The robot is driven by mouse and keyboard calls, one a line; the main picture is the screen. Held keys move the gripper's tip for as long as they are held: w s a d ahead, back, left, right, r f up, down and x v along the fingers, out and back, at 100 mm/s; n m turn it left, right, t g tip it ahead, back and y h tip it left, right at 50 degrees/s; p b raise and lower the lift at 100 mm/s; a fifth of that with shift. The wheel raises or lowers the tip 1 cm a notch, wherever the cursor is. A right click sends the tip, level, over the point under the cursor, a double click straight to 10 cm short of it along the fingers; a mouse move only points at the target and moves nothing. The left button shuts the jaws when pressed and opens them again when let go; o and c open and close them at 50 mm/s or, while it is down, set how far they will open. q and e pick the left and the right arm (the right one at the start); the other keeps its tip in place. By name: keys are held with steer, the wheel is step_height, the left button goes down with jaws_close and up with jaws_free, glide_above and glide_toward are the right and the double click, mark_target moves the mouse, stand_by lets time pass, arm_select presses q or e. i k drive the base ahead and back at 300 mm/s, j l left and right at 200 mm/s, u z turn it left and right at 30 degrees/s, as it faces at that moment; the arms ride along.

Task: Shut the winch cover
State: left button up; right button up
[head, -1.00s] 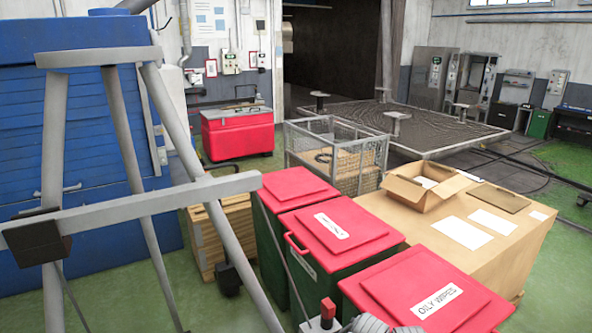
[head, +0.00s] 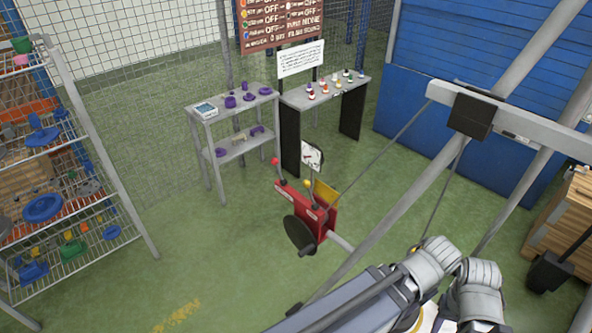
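The winch (head: 318,214) is a small red unit near the middle of the head view, mounted beside a leg of a grey A-frame. A dark round disc (head: 301,235) is on its near left side. A yellow plate (head: 326,194) stands up tilted at its rear right; it looks like the winch cover, raised off the body. Thin levers with a red knob (head: 275,161) and a yellow knob (head: 306,184) rise from the winch.
The grey A-frame legs (head: 415,185) cross the right side. A wire rack (head: 95,165) stands left, small tables (head: 238,120) behind. Green floor (head: 180,270) left of the winch is clear.

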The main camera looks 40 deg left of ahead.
mark_target(328, 194)
steer(key=u, duration=0.5)
steer(key=j+u, duration=0.15)
steer(key=u, duration=0.85)
steer(key=j+u, duration=0.1)
steer(key=u, duration=0.4)
steer(key=j+u, duration=0.1)
steer(key=u, duration=0.9)
steer(key=i+u, duration=0.2)
steer(key=i, duration=0.35)
steer(key=i+l+z, duration=0.1)
steer(key=i+z, duration=0.2)
steer(key=i, duration=0.15)
steer(key=i+z, duration=0.3)
steer(key=i, duration=0.15)
steer(key=i+z, duration=0.75)
steer(key=i, duration=0.15)
steer(key=i+j+z, duration=0.25)
steer(key=i+z, duration=0.15)
steer(key=i+l+z, duration=0.2)
steer(key=i+z, duration=0.2)
steer(key=i, duration=0.15)
steer(key=i+z, duration=0.45)
steer(key=i+j+z, duration=0.15)
steer(key=i+z, duration=0.25)
steer(key=i, duration=0.25)
steer(key=i+l+z, duration=0.1)
steer(key=i+z, duration=0.15)
steer(key=i, duration=0.7)
steer(key=i+z, duration=0.5)
